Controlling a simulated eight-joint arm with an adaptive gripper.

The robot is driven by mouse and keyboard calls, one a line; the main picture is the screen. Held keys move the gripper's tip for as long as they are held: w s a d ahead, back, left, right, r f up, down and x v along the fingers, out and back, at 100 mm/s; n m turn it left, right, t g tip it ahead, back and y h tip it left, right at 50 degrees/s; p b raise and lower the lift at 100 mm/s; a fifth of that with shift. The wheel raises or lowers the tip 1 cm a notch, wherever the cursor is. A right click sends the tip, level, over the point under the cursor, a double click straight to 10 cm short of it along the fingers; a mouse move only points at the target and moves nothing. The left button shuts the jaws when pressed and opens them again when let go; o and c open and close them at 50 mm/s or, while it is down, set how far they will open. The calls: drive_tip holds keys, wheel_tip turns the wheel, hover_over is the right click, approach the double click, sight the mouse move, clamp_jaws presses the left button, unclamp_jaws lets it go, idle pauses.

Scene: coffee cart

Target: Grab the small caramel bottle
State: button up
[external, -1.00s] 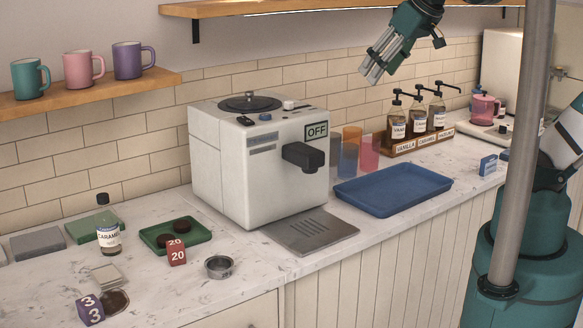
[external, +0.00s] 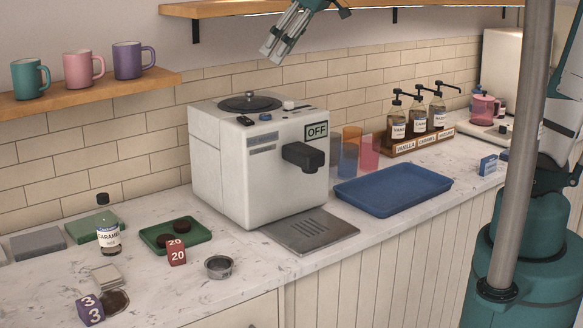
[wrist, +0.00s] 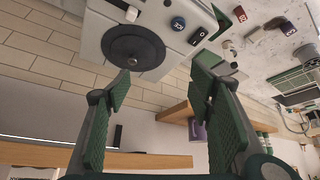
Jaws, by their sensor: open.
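The small caramel bottle (external: 108,238) is in the external view. It stands upright on the counter at the left, with a dark cap and a white label, beside a green block. My gripper (external: 272,55) is high above the espresso machine, far up and to the right of the bottle. It is open and empty. In the wrist view its two fingers (wrist: 166,74) are spread apart with nothing between them. I cannot make out the bottle clearly in the wrist view.
The white espresso machine (external: 258,165) stands between my gripper and the bottle. A green tray (external: 203,236), a red block (external: 177,252) and a metal cup (external: 219,267) sit right of the bottle. Larger syrup bottles (external: 418,118) stand at the back right. Shelf mugs (external: 83,68) are upper left.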

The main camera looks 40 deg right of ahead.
drive_tip(key=w+a+n+y, duration=0.15)
drive_tip(key=w+a, duration=0.35)
drive_tip(key=a, duration=0.7)
drive_tip(key=n+g+y, duration=0.1)
drive_tip(key=n+g, duration=0.2)
drive_tip(key=n, duration=0.3)
hover_over(108, 230)
drive_tip(key=w+d, duration=0.2)
drive_tip(key=d, duration=0.3)
wheel_tip(108, 230, down, 8)
wheel_tip(108, 230, down, 26)
drive_tip(key=shift+s+r+b, duration=0.15)
drive_tip(key=shift+s+b, duration=0.1)
drive_tip(key=shift+b, duration=0.2)
drive_tip(key=shift+a+m, duration=0.15)
drive_tip(key=shift+m, duration=0.1)
drive_tip(key=shift+x, duration=1.3)
drive_tip(key=shift+x, duration=2.6)
